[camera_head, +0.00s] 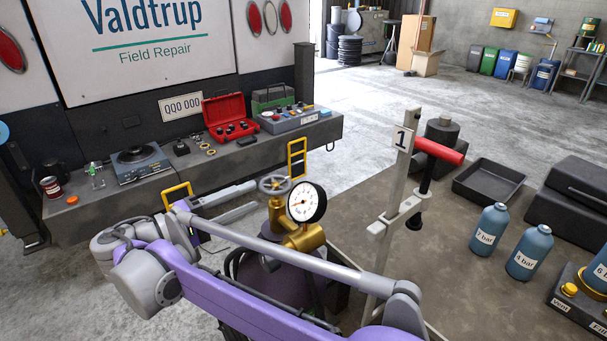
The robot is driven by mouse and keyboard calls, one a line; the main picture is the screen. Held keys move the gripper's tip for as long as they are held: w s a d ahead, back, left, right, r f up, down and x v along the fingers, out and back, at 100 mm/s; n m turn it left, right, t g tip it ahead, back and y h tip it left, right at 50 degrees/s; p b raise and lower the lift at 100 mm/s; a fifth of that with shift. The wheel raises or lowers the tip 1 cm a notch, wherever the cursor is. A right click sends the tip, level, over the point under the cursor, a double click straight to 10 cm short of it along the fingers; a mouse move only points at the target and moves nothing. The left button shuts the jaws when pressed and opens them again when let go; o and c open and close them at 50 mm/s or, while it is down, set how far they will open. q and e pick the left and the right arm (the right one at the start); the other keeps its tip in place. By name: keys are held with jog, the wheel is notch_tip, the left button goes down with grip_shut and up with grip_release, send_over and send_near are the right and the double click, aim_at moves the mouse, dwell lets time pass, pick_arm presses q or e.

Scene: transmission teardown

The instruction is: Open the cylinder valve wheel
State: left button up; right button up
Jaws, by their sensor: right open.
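The valve wheel (275,184) is a small grey spoked handwheel on top of a brass valve (277,218). A round white-faced gauge (305,202) with a black rim sits just right of it. The valve stands on a dark purple cylinder (290,285), partly hidden behind my purple and grey arm. My right gripper (257,196) comes in from the left, its two long grey fingers pointing right toward the wheel. It is open and looks empty, with the fingertips just left of the wheel; I cannot tell whether they touch it. My left gripper is not in view.
A truck ledge (230,152) behind holds a red toolbox (229,116) and other items. Right of the cylinder stands a grey post (390,210) with a red-handled tool (438,152). Blue bottles (490,229) and an open black tray (489,182) are farther right.

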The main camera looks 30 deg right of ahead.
aim_at(290, 179)
jog(key=d, duration=0.7)
jog(key=w+d, duration=0.1)
jog(key=d, duration=0.2)
jog(key=shift+d, duration=0.25)
grip_shut()
